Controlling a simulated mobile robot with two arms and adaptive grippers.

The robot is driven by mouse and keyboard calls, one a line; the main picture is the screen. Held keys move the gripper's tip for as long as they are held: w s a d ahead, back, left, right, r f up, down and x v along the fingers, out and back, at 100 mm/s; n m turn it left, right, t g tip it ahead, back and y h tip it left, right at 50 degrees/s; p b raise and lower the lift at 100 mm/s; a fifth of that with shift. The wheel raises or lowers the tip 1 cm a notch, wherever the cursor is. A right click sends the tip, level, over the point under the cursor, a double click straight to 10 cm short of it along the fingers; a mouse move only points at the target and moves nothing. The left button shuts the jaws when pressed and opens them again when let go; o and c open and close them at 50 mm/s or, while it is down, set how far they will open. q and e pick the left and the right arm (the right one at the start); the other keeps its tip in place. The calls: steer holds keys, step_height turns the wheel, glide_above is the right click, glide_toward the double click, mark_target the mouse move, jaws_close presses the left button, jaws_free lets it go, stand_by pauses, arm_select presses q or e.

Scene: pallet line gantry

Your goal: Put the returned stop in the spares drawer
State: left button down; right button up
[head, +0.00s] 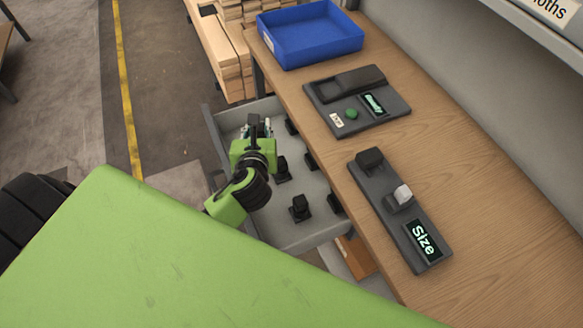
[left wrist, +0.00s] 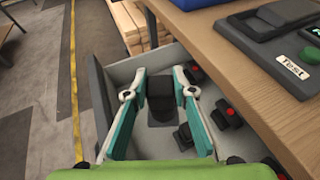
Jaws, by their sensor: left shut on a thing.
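The spares drawer (head: 312,184) is a grey tray pulled out from under the wooden bench, with several black stops in it. One black stop (head: 300,208) stands near its lower end. My left gripper (head: 256,122) is over the far part of the drawer, pointing down into it. In the left wrist view its two teal fingers are shut on a black stop (left wrist: 161,98), which is between the fingertips and inside the drawer outline (left wrist: 122,76). I cannot tell whether the held stop touches the drawer floor. My right gripper is not in view.
On the bench top (head: 500,200) are a blue bin (head: 310,40), a dark test device (head: 385,112) and a dark fixture labelled Size (head: 405,220) with a light grey block. Stacked timber (head: 225,55) stands behind the drawer. The drawer's other stops, some with red dots, sit close to the gripper.

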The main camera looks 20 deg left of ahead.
arm_select(q)
steer(key=shift+w+a+f+b, duration=0.5)
steer(key=shift+w+a+f, duration=0.75)
steer(key=shift+w+f, duration=0.85)
steer(key=shift+w+a+f+b, duration=0.5)
steer(key=shift+w+a+f, duration=0.7)
steer(key=shift+w+f, duration=0.85)
steer(key=shift+w+a+f+b, duration=0.5)
steer(key=shift+w+a+f, duration=0.75)
steer(key=shift+w+f, duration=0.85)
steer(key=shift+s+f, duration=0.3)
steer(key=shift+s, duration=0.05)
steer(key=shift+f, duration=0.15)
steer(key=c, duration=1.7)
jaws_free()
